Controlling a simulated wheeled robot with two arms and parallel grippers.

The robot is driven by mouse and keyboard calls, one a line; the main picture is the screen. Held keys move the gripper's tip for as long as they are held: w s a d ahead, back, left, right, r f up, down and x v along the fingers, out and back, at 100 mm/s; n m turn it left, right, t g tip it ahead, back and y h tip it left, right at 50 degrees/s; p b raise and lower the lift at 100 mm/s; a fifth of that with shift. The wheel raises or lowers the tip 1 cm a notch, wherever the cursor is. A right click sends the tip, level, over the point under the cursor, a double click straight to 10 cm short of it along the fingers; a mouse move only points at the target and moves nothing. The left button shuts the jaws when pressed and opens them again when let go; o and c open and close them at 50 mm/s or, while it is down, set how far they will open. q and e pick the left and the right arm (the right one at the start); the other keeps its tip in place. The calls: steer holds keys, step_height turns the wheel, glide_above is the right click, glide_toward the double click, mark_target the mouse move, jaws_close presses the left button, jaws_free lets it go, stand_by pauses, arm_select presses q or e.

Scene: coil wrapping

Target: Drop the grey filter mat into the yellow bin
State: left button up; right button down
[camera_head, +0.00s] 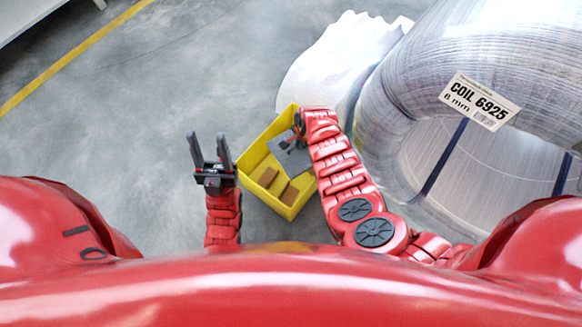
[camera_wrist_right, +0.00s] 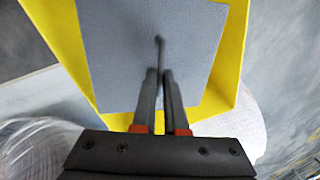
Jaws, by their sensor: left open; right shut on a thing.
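The yellow bin (camera_head: 289,207) stands on the floor in front of me, with brown blocks (camera_head: 267,177) inside. The grey filter mat (camera_head: 289,158) is at the bin's far end, over its opening; I cannot tell whether it touches the bin. My right gripper (camera_head: 291,144) is shut on the mat. In the right wrist view, the grey mat (camera_wrist_right: 125,50) spreads beyond the closed fingers (camera_wrist_right: 160,90), with the yellow bin wall (camera_wrist_right: 62,35) around it. My left gripper (camera_head: 210,150) is open and empty, left of the bin.
A large wrapped coil (camera_head: 400,100) with a label (camera_head: 480,102) stands at the right. A crumpled white sheet (camera_head: 325,70) lies beyond the bin, beside the coil. The grey floor at the left is clear, with a yellow line (camera_head: 75,55).

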steer(key=c, duration=0.9)
jaws_free()
steer(key=shift+s+d+r+p, duration=0.1)
steer(key=shift+r+p, duration=0.35)
steer(key=shift+r, duration=0.05)
steer(key=shift+s+d+r+p, duration=0.4)
steer(key=shift+r+p, duration=0.5)
steer(key=shift+r, duration=1.8)
steer(key=shift+s+d+r+p, duration=0.2)
steer(key=shift+s+r+p, duration=0.5)
steer(key=shift+r, duration=1.95)
steer(key=shift+s+d+r+p, duration=0.25)
steer(key=shift+r+p, duration=0.85)
steer(key=shift+r, duration=1.6)
